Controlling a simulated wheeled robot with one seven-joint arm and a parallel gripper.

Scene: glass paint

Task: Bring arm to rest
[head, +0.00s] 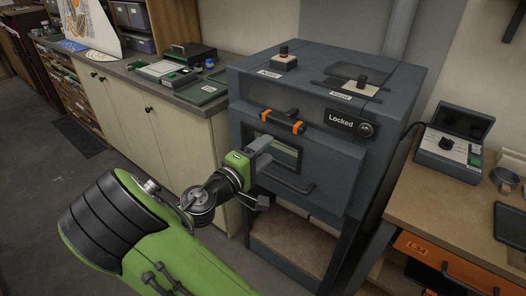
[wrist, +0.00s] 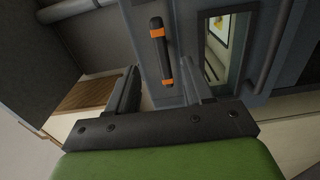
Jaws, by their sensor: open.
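My green arm reaches from the lower left of the head view towards the front of a dark grey kiln-like cabinet (head: 335,165). My gripper (head: 266,172) is in front of the cabinet door, left of its lower bar handle (head: 288,184). In the wrist view my gripper (wrist: 165,85) has its two fingers apart with nothing between them. Beyond the fingers is an orange-and-black handle (wrist: 161,50), which also shows in the head view (head: 282,121). A display on the cabinet (head: 341,120) reads "Locked". I cannot tell the exact gap between gripper and door.
A counter with green and white trays (head: 203,91) stands at the left. A wooden workbench (head: 450,205) with a grey control box (head: 452,142) stands at the right. Knobbed blocks (head: 284,60) sit on top of the cabinet. The floor (head: 40,160) at the left is clear.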

